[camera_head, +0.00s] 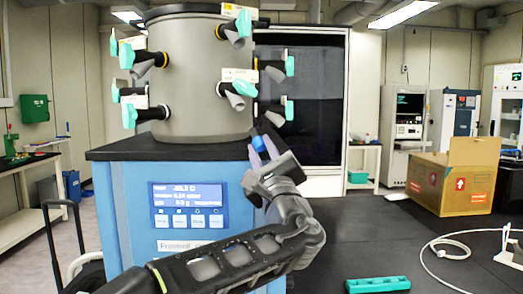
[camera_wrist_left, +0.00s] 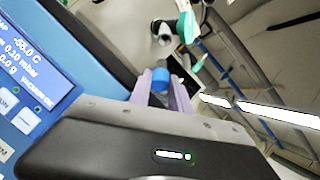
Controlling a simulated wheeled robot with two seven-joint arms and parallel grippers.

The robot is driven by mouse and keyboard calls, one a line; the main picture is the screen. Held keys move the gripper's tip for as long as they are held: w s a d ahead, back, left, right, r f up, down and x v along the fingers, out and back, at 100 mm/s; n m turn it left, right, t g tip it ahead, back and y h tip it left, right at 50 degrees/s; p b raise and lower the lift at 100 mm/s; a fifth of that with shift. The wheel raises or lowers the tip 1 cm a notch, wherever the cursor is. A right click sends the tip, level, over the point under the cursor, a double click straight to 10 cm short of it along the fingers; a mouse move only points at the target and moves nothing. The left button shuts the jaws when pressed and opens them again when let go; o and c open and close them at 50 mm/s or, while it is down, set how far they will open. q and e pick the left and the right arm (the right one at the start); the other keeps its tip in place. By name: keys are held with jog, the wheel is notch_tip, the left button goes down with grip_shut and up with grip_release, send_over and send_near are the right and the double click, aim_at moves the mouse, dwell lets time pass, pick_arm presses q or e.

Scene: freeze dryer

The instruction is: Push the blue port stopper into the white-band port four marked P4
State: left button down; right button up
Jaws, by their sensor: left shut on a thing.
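The blue stopper (camera_head: 258,143) is between the fingertips of my left gripper (camera_head: 263,149), in front of the freeze dryer's right side. In the left wrist view the stopper (camera_wrist_left: 161,75) shows between the pale purple fingers of the gripper (camera_wrist_left: 161,88), which is shut on it. The grey drum (camera_head: 190,115) carries several ports with teal valve handles. A lower front port (camera_head: 232,98) with a pale band is above and left of the stopper, apart from it. Its label (camera_head: 240,75) is too small to read. A port (camera_wrist_left: 163,36) shows beyond the stopper in the wrist view. My right gripper is not in view.
The drum stands on the dark top (camera_head: 165,150) of the blue cabinet with a lit display (camera_head: 188,195). A teal rack (camera_head: 378,285) lies on the dark surface at lower right. A cardboard box (camera_head: 440,185) and white hose (camera_head: 447,256) are farther right.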

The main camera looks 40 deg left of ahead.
aim_at(251, 129)
pick_arm(q)
jog(key=shift+a+r, duration=0.1)
jog(key=shift+r, duration=0.05)
jog(key=a+r+p, duration=0.1)
jog(key=p, duration=0.1)
jog(key=w+a+r+p, duration=0.1)
jog(key=shift+a+r+p, duration=0.25)
jog(key=shift+r+p, duration=0.1)
jog(key=shift+p, duration=0.05)
jog(key=shift+w+a+r+p, duration=0.4)
jog(key=shift+a+r, duration=0.2)
jog(key=shift+a, duration=0.25)
jog(key=shift+w+a+r+p, duration=0.2)
jog(key=shift+a+r, duration=0.4)
jog(key=shift+r, duration=0.05)
jog(key=shift+w+a+r+p, duration=0.15)
jog(key=shift+a+r+p, duration=0.05)
jog(key=shift+a+r, duration=0.4)
dwell(1.2)
jog(key=c, duration=1.2)
grip_release()
jog(key=shift+o, duration=0.4)
jog(key=shift+w, duration=0.1)
jog(key=shift+f, duration=0.1)
